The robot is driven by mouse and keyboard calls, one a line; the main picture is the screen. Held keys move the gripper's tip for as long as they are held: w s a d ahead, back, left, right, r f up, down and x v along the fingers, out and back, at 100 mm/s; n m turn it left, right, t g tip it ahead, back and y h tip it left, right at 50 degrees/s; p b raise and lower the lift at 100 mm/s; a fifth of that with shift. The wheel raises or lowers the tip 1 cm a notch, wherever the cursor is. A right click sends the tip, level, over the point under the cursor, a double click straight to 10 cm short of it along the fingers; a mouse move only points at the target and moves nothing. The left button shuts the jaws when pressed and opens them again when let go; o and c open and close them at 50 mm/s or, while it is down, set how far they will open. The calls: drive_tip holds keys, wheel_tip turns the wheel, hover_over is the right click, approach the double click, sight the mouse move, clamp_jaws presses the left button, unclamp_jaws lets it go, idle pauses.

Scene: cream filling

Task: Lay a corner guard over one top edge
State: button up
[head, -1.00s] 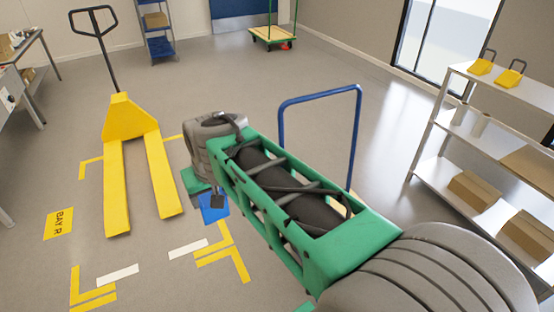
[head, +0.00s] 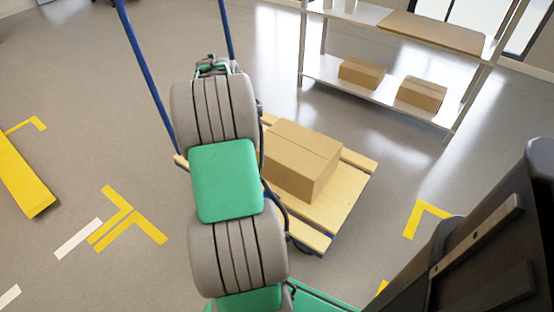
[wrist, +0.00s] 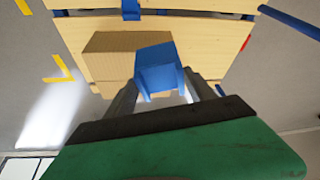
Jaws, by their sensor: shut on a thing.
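My gripper (wrist: 163,84) shows in the wrist view, shut on a blue corner guard (wrist: 157,66). The guard has an angled shape, with two flaps around a gap. A cardboard box (wrist: 110,58) lies behind the guard in that view, partly covered by it. In the head view the box (head: 302,158) sits on the wooden deck of a cart (head: 347,205). I cannot tell whether the guard touches the box. In the head view my arm hides the fingers and guard.
The cart has a blue handle (head: 144,72). A metal shelf (head: 385,101) with smaller cardboard boxes (head: 422,92) stands behind it to the right. Yellow floor marks (head: 128,218) lie to the left of my arm. Open floor surrounds the cart.

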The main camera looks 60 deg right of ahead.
drive_tip(key=s+d+f+m+g+b, duration=0.1)
drive_tip(key=s+d+f+m+b, duration=0.3)
drive_tip(key=s+d+f, duration=0.55)
drive_tip(key=n+b, duration=0.1)
drive_tip(key=b, duration=0.6)
approach(283, 159)
drive_tip(key=f, duration=0.4)
drive_tip(key=shift+d+f, duration=0.25)
drive_tip(key=shift+f, duration=0.15)
drive_tip(key=shift+d+f, duration=0.3)
drive_tip(key=shift+d, duration=0.25)
drive_tip(key=shift+d+f, duration=0.1)
drive_tip(key=shift+s+d, duration=0.1)
drive_tip(key=shift+d, duration=0.1)
drive_tip(key=o, duration=1.5)
drive_tip(key=shift+f, duration=0.1)
drive_tip(key=shift+c, duration=0.2)
